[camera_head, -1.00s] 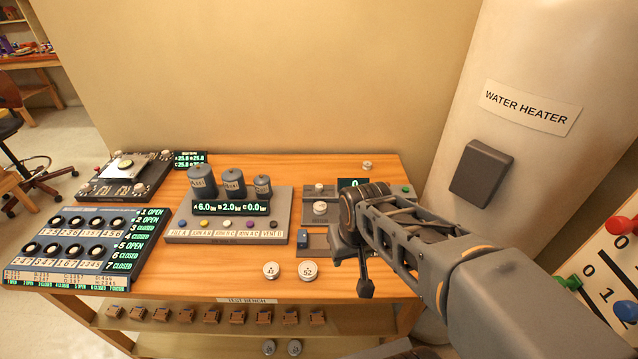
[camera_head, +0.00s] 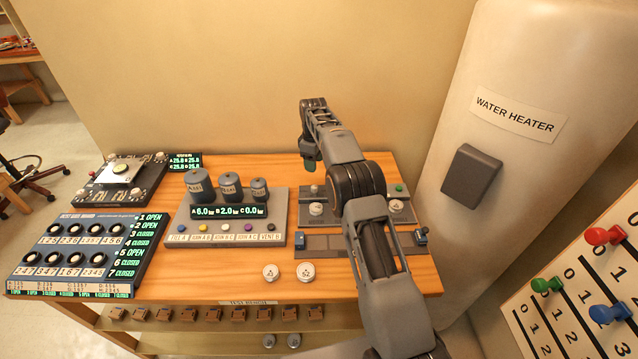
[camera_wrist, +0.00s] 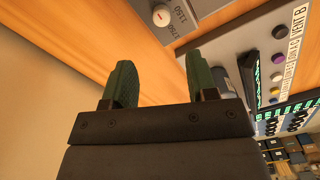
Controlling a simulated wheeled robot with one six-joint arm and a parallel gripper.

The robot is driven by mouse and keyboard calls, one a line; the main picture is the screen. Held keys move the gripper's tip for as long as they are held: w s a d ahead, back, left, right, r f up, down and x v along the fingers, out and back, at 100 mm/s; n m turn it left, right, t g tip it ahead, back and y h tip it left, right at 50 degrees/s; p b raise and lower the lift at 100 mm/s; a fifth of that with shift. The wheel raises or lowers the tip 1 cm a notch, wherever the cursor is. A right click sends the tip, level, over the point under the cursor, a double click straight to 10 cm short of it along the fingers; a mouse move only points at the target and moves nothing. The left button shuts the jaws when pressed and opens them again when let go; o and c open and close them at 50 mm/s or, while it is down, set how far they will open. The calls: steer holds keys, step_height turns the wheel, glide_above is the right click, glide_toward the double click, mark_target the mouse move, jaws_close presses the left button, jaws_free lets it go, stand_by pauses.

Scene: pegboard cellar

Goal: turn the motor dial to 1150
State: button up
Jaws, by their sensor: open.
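My gripper (camera_head: 310,162) hangs fingers down over the back of the bench, left of my raised elbow. In the wrist view its green fingers (camera_wrist: 161,80) are apart with nothing between them, and the knob lies beyond the tips, untouched.
The grey panel with knobs (camera_head: 316,208) lies under my arm. Left of it stands the valve box (camera_head: 180,236) with three dark cylinders. Two loose white knobs (camera_head: 271,271) sit near the front edge. The water heater (camera_head: 510,60) stands at the right, the wall behind.

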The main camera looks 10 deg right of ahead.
mark_target(314, 187)
steer(key=f+n, duration=0.1)
steer(key=f, duration=0.2)
steer(key=f+n+p, duration=0.1)
steer(key=f, duration=0.3)
steer(key=f+n, duration=0.1)
steer(key=f, duration=0.2)
steer(key=shift+s+a+f+p, duration=0.1)
steer(key=shift+s+f+p, duration=0.2)
steer(key=shift+f, duration=0.1)
